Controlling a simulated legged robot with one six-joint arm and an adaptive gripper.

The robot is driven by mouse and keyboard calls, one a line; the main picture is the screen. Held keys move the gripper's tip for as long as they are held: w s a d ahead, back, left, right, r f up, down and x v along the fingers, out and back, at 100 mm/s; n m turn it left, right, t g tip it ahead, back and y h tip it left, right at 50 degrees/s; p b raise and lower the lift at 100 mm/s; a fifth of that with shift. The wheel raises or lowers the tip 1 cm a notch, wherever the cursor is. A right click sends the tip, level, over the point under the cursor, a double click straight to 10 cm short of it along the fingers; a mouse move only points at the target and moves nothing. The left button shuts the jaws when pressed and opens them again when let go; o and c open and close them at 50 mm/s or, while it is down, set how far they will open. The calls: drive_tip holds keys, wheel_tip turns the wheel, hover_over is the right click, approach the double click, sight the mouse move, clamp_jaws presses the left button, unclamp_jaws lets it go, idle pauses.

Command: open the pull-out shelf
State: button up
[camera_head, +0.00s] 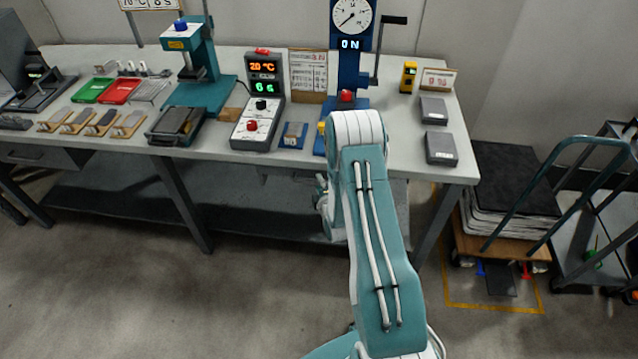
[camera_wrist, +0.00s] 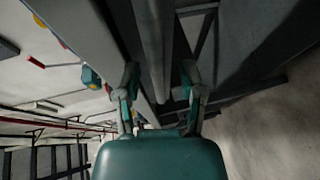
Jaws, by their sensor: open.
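The pull-out shelf cannot be told apart surely in the head view; my arm covers the part of the bench front where my gripper works. My gripper (camera_head: 321,192) shows only partly there, below the bench's front edge. In the wrist view my gripper (camera_wrist: 161,78) is open, with one finger on each side of a long grey bar (camera_wrist: 156,45). The bar runs between the fingers, apparently along the underside of the bench. I cannot tell whether either finger touches it. Nothing is visibly gripped.
The workbench (camera_head: 224,103) carries a teal press (camera_head: 200,65), a control box (camera_head: 258,122), a blue gauge stand (camera_head: 352,62) and trays. A dark lower shelf (camera_head: 130,205) lies beneath. A trolley (camera_head: 590,215) and stacked sheets (camera_head: 510,190) stand right. The front floor is clear.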

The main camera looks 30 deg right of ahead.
drive_tip(key=shift+w, duration=0.3)
clamp_jaws()
drive_tip(key=shift+f, duration=0.1)
